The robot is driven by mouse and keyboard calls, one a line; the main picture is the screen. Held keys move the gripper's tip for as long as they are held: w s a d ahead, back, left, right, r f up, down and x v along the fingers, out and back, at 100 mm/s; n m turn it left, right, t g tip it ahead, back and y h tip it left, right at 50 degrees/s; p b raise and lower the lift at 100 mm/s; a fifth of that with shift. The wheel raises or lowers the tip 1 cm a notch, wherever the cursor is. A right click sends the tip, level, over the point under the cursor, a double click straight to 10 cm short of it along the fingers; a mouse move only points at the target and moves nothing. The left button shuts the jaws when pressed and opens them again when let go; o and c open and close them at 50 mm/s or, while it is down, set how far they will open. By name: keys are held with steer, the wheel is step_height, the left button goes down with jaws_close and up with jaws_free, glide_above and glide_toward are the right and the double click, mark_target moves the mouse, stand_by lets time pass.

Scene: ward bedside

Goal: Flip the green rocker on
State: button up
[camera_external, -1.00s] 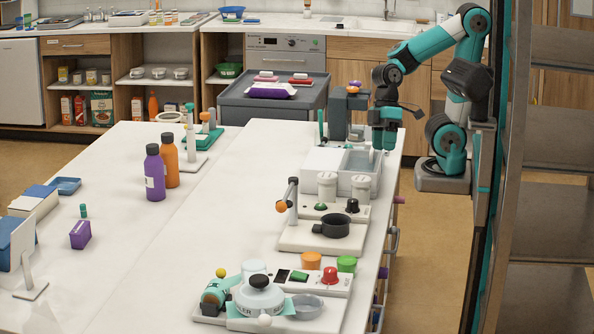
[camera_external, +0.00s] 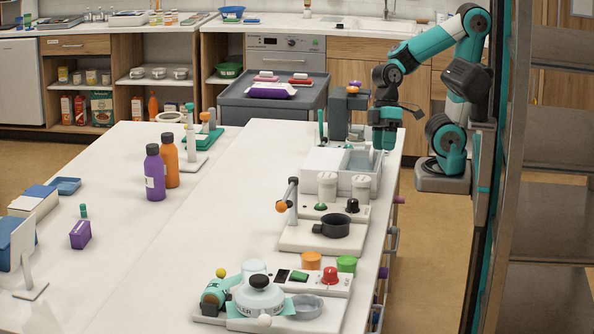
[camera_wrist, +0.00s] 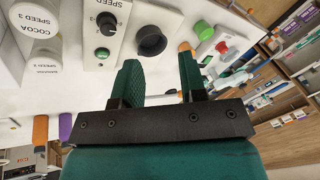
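The green rocker (camera_external: 299,276) sits on a white panel (camera_external: 341,285) near the front of the table, between a small black patch and a red knob (camera_external: 330,275). My gripper (camera_external: 380,148) is far from it, above the grey basin at the far right part of the table. In the wrist view my gripper (camera_wrist: 160,80) is open, with two dark green fingers apart and nothing between them. The red knob also shows there (camera_wrist: 221,47); I cannot make out the rocker clearly in that view.
Orange (camera_external: 311,261) and green (camera_external: 347,264) caps stand behind the panel. A kettle-like vessel (camera_external: 259,298) stands in front. A black cup (camera_external: 335,225), a post with an orange ball (camera_external: 282,207) and two white canisters (camera_external: 327,186) lie between. The table's middle is clear.

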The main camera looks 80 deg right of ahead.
steer(key=shift+w+a, duration=0.1)
steer(key=shift+w, duration=0.05)
steer(key=c, duration=0.3)
steer(key=w+a+n, duration=0.1)
steer(key=w+a, duration=0.1)
steer(key=w+a+n+y, duration=0.1)
steer(key=w+a+n, duration=0.1)
steer(key=w+a, duration=0.1)
steer(key=shift+w+a+r+t, duration=0.1)
steer(key=shift+w+a+t, duration=0.1)
steer(key=shift+t, duration=0.1)
jaws_close()
steer(key=w+a+f+n+y, duration=0.2)
steer(key=w+a+f+n, duration=0.1)
steer(key=a, duration=0.8)
steer(key=w+a+f+n+t+y+p, duration=0.1)
steer(key=w+a+f+n, duration=0.2)
steer(key=a, duration=0.9)
steer(key=w+n, duration=0.2)
steer(key=n, duration=0.1)
steer(key=shift+w+a+f+y, duration=0.15)
steer(key=shift+w+f+y, duration=0.2)
steer(key=shift+f+y, duration=0.05)
